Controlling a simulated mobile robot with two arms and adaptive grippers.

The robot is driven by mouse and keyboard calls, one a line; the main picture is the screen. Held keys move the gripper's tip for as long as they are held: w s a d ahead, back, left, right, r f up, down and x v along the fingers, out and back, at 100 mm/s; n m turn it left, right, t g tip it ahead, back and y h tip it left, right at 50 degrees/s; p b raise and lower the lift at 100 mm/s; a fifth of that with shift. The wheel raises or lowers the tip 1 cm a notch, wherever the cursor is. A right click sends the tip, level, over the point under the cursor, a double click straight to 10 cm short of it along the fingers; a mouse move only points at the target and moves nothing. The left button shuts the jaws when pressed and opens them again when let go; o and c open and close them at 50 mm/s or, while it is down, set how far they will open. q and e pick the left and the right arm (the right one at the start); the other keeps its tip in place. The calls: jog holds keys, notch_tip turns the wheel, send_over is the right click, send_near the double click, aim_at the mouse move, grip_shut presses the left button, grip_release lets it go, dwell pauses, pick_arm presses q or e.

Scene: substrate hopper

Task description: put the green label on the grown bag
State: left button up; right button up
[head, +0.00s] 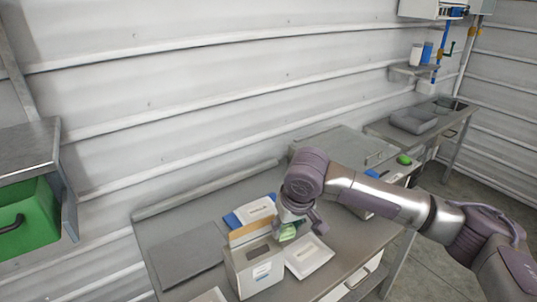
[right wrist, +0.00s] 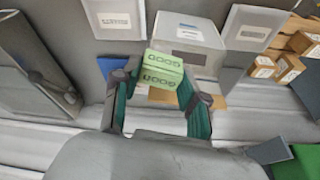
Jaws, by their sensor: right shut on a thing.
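My right gripper (head: 293,220) is shut on a green label (head: 287,232), just above the table and behind the open grey-white box. In the right wrist view the label (right wrist: 163,78) sits between the teal fingertips (right wrist: 160,92) and carries dark printed lettering. White flat bags with small printed labels lie on the table: one right of the box (head: 308,257), one behind it (head: 257,209), and one partly cut off at the bottom edge (head: 210,296). I cannot tell which is the grown bag. My left gripper is not in view.
The open box (head: 258,268) with a brown board stands at the table's front. A dark grey mat (head: 183,254) lies at left. A grey tray (head: 413,120) stands at the back right.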

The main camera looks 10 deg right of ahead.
aim_at(267, 219)
jog(key=shift+n, duration=0.9)
jog(key=w+a+r+p, duration=0.1)
jog(key=w+r+p, duration=0.1)
jog(key=w+a+r+p, duration=0.1)
jog(key=w+r+p, duration=0.1)
jog(key=p, duration=0.1)
jog(key=w+a+r+p, duration=0.1)
jog(key=w+r+p, duration=0.1)
jog(key=w+r, duration=0.1)
jog(key=shift+a, duration=0.1)
jog(key=shift+f, duration=0.7)
jog(key=shift+a+f, duration=0.1)
jog(key=shift+f, duration=0.25)
notch_tip(267, 219, down, 3)
jog(key=shift+f+b, duration=0.2)
jog(key=shift+b, duration=0.9)
jog(key=shift+f, duration=1)
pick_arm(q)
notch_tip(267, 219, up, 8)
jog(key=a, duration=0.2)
pick_arm(e)
jog(key=shift+s+f, duration=0.15)
jog(key=shift+f, duration=0.05)
